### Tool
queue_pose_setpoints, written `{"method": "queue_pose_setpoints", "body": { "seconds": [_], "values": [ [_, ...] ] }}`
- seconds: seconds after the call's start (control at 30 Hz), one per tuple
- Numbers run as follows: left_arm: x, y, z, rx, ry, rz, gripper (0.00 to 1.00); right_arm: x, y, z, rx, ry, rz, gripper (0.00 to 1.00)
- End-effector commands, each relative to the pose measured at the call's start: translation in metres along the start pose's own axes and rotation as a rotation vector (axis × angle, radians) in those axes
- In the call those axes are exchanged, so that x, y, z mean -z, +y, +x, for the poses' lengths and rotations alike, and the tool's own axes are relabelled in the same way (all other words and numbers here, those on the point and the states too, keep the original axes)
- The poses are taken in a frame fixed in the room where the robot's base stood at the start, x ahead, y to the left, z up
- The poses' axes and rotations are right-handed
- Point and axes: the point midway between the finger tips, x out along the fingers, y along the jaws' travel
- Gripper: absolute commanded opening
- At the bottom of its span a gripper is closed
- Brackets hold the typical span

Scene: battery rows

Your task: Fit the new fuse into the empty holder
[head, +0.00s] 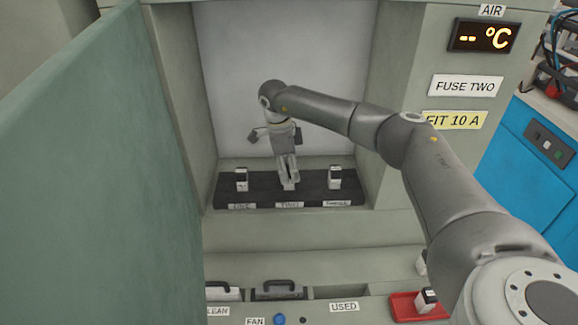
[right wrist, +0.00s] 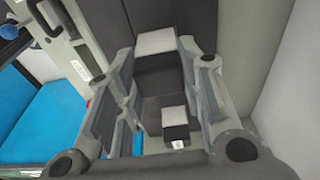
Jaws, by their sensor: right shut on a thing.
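In the head view a dark holder strip (head: 262,188) lies across the cabinet floor, with labelled positions in a row. A white-and-black fuse (head: 242,179) stands at the left position and another (head: 335,178) at the right one. My right gripper (head: 289,180) points down over the middle position, labelled TWO, shut on a pale-ended fuse (head: 288,187). The fingers mostly hide this fuse, so I cannot tell whether it is seated. In the right wrist view a pale block (right wrist: 155,42) shows between the fingertips, and another white-topped one (right wrist: 175,118) lower down. My left gripper is not in view.
A green door (head: 90,170) stands open on the left. A red tray (head: 405,308) with a white-and-black piece (head: 426,299) is at lower right. Signs read FUSE TWO (head: 466,86) and FIT 10 A (head: 454,120). The USED bin (head: 344,306) is below.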

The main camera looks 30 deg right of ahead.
Motion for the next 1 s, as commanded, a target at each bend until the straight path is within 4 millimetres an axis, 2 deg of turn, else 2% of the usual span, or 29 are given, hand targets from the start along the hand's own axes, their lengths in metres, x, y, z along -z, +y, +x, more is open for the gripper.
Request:
{"method": "queue_pose_setpoints", "body": {
  "seconds": [0.4,0.43,0.6,0.87,1.0],
  "values": [
    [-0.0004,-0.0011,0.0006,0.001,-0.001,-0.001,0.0,-0.001,0.0,0.008,0.0,0.0,0.001,0.11],
    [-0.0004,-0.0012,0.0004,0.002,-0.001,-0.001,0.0,-0.001,0.0,0.008,0.0,0.0,0.001,0.36],
    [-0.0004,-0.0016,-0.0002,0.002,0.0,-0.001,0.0,-0.0008,0.0,0.0072,0.0,0.0,0.001,0.57],
    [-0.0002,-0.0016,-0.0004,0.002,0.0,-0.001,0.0,-0.0009,0.0,0.0068,0.001,0.0,0.001,0.57],
    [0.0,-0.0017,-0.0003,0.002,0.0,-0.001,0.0,-0.0009,-0.0005,0.0004,0.003,-0.002,0.0,0.57]
  ]
}}
